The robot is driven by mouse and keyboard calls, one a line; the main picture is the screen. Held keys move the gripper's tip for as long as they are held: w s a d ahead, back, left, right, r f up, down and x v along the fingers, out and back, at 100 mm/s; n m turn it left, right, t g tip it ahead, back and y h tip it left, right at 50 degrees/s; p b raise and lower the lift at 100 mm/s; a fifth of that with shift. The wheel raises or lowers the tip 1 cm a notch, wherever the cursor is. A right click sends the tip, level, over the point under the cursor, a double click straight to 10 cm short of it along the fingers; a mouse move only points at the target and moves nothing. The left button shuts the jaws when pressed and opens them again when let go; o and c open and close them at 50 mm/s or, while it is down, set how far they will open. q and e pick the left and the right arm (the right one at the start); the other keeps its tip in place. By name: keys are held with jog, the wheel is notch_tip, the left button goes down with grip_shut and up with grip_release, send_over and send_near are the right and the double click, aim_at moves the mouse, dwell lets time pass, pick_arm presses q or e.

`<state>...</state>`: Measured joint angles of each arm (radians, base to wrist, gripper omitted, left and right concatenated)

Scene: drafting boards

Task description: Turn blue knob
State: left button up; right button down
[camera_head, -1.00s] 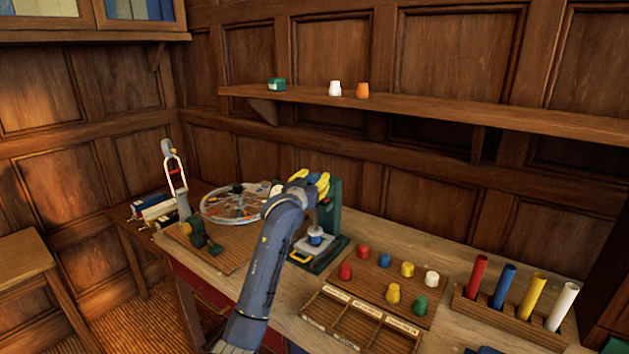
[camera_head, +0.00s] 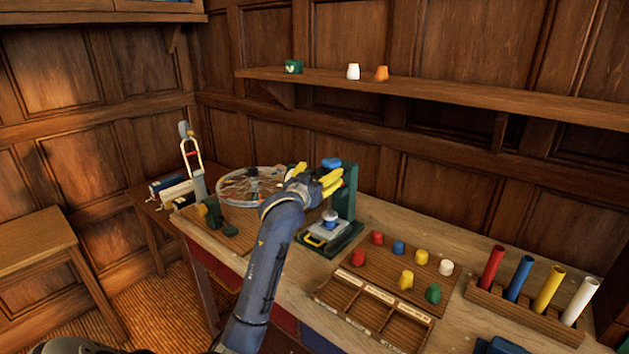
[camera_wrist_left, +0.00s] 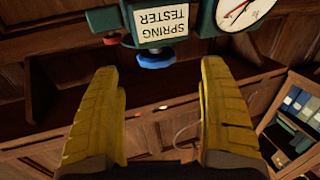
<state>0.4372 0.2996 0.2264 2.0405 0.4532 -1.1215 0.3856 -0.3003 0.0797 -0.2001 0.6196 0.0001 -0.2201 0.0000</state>
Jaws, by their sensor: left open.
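The blue knob (camera_head: 331,163) sits on top of the green spring tester (camera_head: 348,194) at the back of the bench. In the left wrist view the blue knob (camera_wrist_left: 156,60) shows upside down beside the white "SPRING TESTER" label (camera_wrist_left: 161,24). My left gripper (camera_head: 328,181) is open and empty, in front of and a little below the knob in the head view. In the wrist view the knob lies ahead, between the lines of the two yellow fingers, apart from both. My right gripper is not in view.
A dial (camera_wrist_left: 240,12) is beside the label. Colored pegs (camera_head: 406,280) on a board, a divided tray (camera_head: 372,312) and colored tubes (camera_head: 518,278) are to the right. A wall shelf (camera_head: 440,92) runs above.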

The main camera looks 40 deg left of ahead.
aim_at(333, 158)
pick_arm(q)
jog(key=v, duration=0.4)
jog(key=shift+s+d+r, duration=0.1)
jog(key=shift+s+d, duration=0.2)
jog(key=shift+d, duration=0.1)
jog(key=s+d+n+y, duration=0.2)
jog(key=s+d, duration=0.1)
jog(key=shift+g, duration=0.3)
jog(key=x, duration=1.6)
jog(key=shift+w+a+r, duration=0.25)
jog(key=shift+a, duration=0.1)
jog(key=shift+c, duration=0.2)
